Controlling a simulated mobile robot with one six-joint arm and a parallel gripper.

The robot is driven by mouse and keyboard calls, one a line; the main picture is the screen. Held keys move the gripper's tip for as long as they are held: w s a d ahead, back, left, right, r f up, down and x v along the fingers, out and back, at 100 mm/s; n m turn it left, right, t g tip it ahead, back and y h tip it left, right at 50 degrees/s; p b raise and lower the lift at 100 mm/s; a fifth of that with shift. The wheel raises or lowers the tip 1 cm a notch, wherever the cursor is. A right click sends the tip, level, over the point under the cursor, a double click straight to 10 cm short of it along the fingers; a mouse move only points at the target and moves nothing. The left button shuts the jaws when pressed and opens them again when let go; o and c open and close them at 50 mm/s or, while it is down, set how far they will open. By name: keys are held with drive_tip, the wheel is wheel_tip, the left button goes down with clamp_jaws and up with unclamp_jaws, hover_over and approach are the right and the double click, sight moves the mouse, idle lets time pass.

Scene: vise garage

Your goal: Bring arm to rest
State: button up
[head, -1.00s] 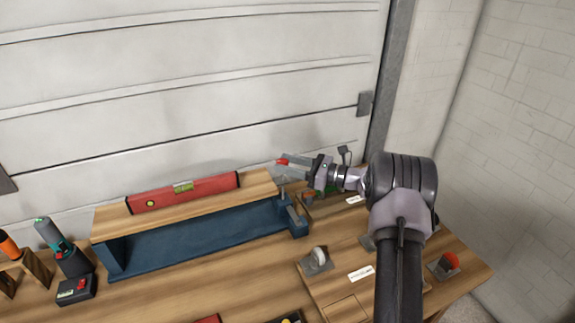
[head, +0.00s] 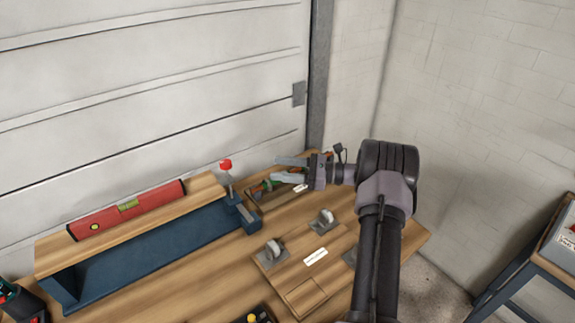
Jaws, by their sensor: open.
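My gripper (head: 281,169) is open and empty, its two grey fingers pointing left above the back right of the workbench (head: 180,268). My dark arm reaches up to it from the bottom of the head view. A red-topped clamp (head: 226,166) stands upright at the right end of the blue vise-like frame (head: 160,254), to the left of my fingertips and apart from them. The gap between the fingers shows nothing held.
A tool tray (head: 252,197) lies below my gripper. Metal-bracketed wheels (head: 273,248) stand on a wooden board in front. A red spirit level (head: 125,207) lies on a plank at left. A blue-framed cart (head: 545,255) stands at right, with floor between.

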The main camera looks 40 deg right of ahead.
drive_tip(key=shift+v, duration=0.95)
drive_tip(key=s+a+r+n+g+h, duration=0.1)
drive_tip(key=s+a+r+n+g, duration=0.2)
drive_tip(key=a, duration=0.5)
drive_tip(key=s+a+r+n+g+h, duration=0.1)
drive_tip(key=s+a+r+n+g, duration=0.15)
drive_tip(key=a+r+n, duration=0.4)
drive_tip(key=s+a+r+n+g+h, duration=0.15)
drive_tip(key=a+g, duration=0.25)
drive_tip(key=a, duration=0.6)
drive_tip(key=s+a+n+t+h, duration=0.1)
drive_tip(key=s+a+n+h, duration=0.1)
drive_tip(key=s+n, duration=0.2)
drive_tip(key=s+a+r+n+h, duration=0.1)
drive_tip(key=s+a+n+h, duration=0.1)
drive_tip(key=s, duration=0.8)
drive_tip(key=s+a+r+n+t+h, duration=0.1)
drive_tip(key=s+a+n+h, duration=0.2)
drive_tip(key=s+n, duration=0.2)
drive_tip(key=shift+s+n+t, duration=0.3)
drive_tip(key=shift+s+t, duration=0.05)
drive_tip(key=shift+s, duration=0.7)
drive_tip(key=shift+h, duration=0.25)
